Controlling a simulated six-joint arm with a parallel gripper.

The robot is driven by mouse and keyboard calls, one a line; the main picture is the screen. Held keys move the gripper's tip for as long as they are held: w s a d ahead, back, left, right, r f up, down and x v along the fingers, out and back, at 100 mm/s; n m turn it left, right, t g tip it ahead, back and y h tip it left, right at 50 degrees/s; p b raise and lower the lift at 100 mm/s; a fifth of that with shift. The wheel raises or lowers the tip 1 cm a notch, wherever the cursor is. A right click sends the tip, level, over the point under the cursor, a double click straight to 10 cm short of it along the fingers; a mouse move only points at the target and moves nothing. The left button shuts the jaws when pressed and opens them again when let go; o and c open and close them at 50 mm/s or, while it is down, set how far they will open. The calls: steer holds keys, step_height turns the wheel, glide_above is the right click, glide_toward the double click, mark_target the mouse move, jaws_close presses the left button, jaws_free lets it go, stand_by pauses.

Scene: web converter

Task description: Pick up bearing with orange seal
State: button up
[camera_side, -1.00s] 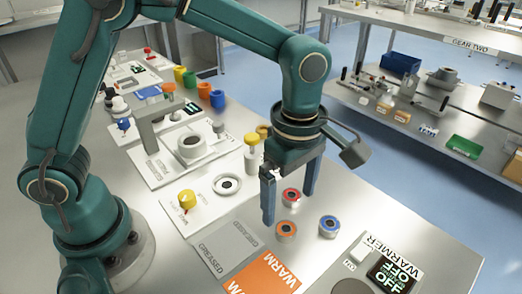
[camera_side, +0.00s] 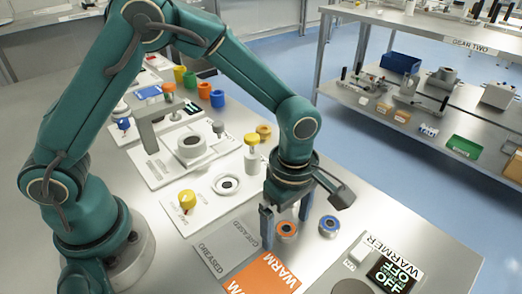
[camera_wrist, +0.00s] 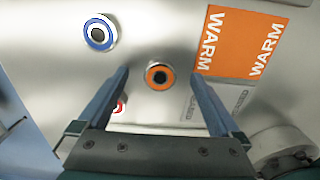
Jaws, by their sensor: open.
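The bearing with the orange seal (camera_side: 286,229) lies flat on the bench. In the wrist view the bearing (camera_wrist: 159,86) appears between and just beyond my fingertips. My gripper (camera_side: 286,234) is open, pointing down, one finger on each side of the bearing in the picture. I cannot tell how far the tips are above the bench. Nothing is held. A blue-sealed bearing (camera_side: 328,226) lies to the right, outside the fingers. A red-sealed bearing (camera_wrist: 118,107) is mostly hidden behind a finger in the wrist view.
An orange WARM mat (camera_side: 264,276) and a grey GREASED mat (camera_side: 226,248) lie in front and to the left. A WARMER unit (camera_side: 390,270) stands at the front right. A white plate with a ring (camera_side: 226,184) is to the left. Bare bench surrounds the bearings.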

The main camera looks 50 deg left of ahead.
jaws_close()
steer(key=shift+r, duration=3)
steer(key=shift+a, duration=0.1)
